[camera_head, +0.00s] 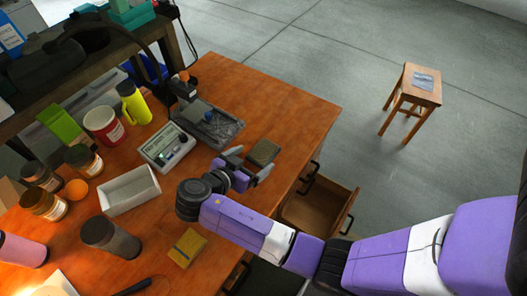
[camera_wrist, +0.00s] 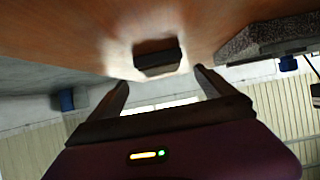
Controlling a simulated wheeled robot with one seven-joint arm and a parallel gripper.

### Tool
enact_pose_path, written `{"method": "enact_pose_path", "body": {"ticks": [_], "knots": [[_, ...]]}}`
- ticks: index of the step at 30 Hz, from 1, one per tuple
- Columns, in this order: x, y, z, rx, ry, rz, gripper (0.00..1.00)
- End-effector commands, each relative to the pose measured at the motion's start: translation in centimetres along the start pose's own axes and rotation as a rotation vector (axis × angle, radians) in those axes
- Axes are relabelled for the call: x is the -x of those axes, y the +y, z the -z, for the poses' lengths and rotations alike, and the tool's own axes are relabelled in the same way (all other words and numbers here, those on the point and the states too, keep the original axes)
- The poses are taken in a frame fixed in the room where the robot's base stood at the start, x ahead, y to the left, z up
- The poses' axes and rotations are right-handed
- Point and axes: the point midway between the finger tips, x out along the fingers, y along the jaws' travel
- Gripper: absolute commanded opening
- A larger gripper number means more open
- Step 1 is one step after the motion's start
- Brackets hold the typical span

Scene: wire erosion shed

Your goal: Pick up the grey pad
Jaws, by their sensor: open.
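A small grey-brown pad (camera_head: 263,152) lies on the wooden table near its right edge. In the wrist view it is a dark block (camera_wrist: 158,62) ahead of the fingertips, roughly centred between them. My gripper (camera_head: 252,163) is open and empty, with its fingers pointing toward the pad. In the wrist view the gripper (camera_wrist: 162,80) shows its two fingers wide apart, with the pad beyond the tips. A gap seems to remain between the tips and the pad.
A grey stone-like tray (camera_head: 222,129) and a digital meter (camera_head: 166,146) stand left of my gripper. A white box (camera_head: 130,190), a yellow pad (camera_head: 187,248) and a dark cylinder (camera_head: 110,239) are nearer. An open drawer (camera_head: 321,207) juts out below the right edge. A stool (camera_head: 413,92) stands apart.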

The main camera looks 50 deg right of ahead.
Motion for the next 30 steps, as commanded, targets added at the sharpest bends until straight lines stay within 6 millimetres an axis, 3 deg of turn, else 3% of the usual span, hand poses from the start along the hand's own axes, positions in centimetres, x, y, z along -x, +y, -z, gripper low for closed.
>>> {"method": "enact_pose_path", "body": {"ticks": [12,21,30], "knots": [[-5.0,0.0,0.3,0.001,-0.002,-0.001,0.94],[-5.5,-0.1,0.2,0.0,-0.003,0.003,0.94],[-5.5,-0.1,0.2,0.001,-0.003,0.003,0.35]]}}
